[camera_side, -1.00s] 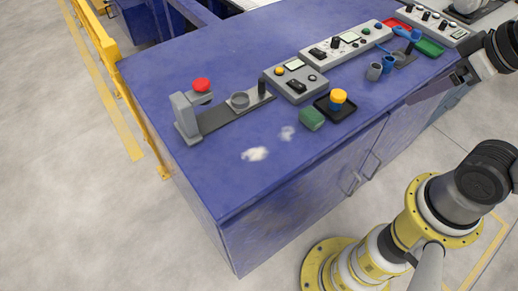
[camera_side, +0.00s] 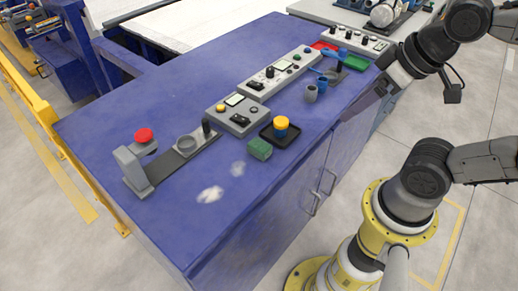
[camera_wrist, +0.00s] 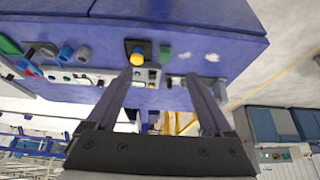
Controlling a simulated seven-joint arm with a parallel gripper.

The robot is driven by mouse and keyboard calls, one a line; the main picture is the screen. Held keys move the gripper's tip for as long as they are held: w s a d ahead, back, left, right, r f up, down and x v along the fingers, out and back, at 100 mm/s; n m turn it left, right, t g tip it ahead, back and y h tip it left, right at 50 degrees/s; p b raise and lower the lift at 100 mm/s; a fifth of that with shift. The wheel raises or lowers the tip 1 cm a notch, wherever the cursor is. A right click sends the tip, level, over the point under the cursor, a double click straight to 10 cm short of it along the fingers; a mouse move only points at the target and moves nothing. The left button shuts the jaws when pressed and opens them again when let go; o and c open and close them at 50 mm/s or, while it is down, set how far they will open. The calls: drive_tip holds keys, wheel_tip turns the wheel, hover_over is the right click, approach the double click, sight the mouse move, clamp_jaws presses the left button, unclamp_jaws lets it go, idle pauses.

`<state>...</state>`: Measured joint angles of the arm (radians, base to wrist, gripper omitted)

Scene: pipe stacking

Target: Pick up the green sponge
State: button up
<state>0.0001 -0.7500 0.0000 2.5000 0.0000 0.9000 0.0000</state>
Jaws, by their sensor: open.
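The green sponge (camera_side: 259,149) is a small block on the blue cabinet top (camera_side: 215,80), at the near corner of a black tray (camera_side: 272,138) that holds a yellow-topped piece (camera_side: 281,124). In the wrist view the sponge (camera_wrist: 165,55) shows beside the yellow-topped piece, beyond my fingertips. My gripper (camera_wrist: 160,82) is open and empty, its two long dark fingers spread wide. In the side view my gripper is at the right, by the cabinet's right end, well apart from the sponge. Its fingers are hard to make out there.
A grey stand with a red knob (camera_side: 144,134) and a round cup (camera_side: 185,143) is at the left. Grey control boxes (camera_side: 235,115) line the back. Small grey and blue cups (camera_side: 310,93), a red tray (camera_side: 322,46) and a green tray (camera_side: 353,62) stand to the right.

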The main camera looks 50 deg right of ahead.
drive_tip(key=shift+o, duration=0.2)
drive_tip(key=shift+o, duration=0.9)
